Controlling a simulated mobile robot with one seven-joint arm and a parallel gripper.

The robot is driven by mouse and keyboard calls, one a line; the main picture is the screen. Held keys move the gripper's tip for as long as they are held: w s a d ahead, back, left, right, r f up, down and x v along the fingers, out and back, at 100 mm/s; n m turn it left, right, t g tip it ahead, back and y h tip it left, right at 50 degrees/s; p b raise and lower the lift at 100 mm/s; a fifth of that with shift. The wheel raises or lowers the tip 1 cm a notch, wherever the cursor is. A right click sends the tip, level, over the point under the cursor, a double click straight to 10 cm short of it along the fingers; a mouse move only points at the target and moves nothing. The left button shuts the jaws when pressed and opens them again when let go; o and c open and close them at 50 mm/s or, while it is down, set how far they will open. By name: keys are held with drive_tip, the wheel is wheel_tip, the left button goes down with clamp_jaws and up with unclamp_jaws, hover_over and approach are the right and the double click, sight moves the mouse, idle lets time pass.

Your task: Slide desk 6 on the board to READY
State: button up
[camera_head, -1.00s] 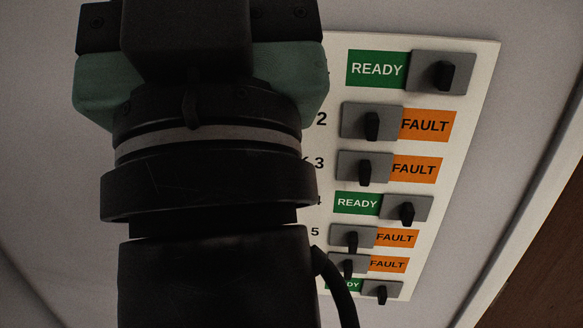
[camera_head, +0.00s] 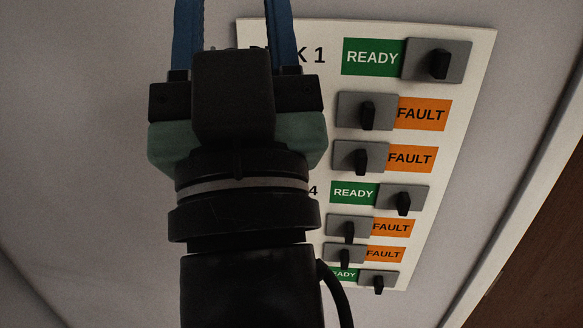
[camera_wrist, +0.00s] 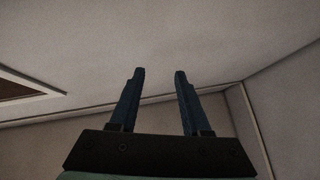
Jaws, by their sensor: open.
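The white board (camera_head: 468,60) hangs on the wall with a column of grey sliders with black knobs. The sixth row, second from the bottom, has its slider (camera_head: 344,256) at the left, with an orange FAULT label (camera_head: 385,254) showing at its right. Its row number is hidden behind my arm. My gripper (camera_wrist: 159,74) is open and empty in the wrist view, its two blue fingers apart. In the head view the fingers run out of the top edge, left of the sliders. The board is not in the wrist view.
Rows 1 (camera_head: 373,57), 4 and 7 show green READY labels. Rows 2 (camera_head: 421,114), 3 and 5 show orange FAULT labels. Neighbouring sliders sit close above and below the sixth. My arm covers the board's lower left. The wall right of the board is clear.

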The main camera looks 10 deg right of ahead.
drive_tip(key=w+d+f+g+h, duration=0.1)
drive_tip(key=w+d+f, duration=0.1)
drive_tip(key=f, duration=0.4)
drive_tip(key=w+d+f+g+h, duration=0.1)
drive_tip(key=w+f, duration=0.1)
drive_tip(key=f, duration=0.3)
drive_tip(key=m+g+h+b, duration=0.2)
drive_tip(key=m+g+h, duration=0.1)
drive_tip(key=g, duration=0.4)
approach(345, 263)
drive_tip(key=p+x, duration=0.3)
drive_tip(key=x, duration=0.5)
drive_tip(key=shift+w+d, duration=0.15)
drive_tip(key=shift+w, duration=0.2)
clamp_jaws()
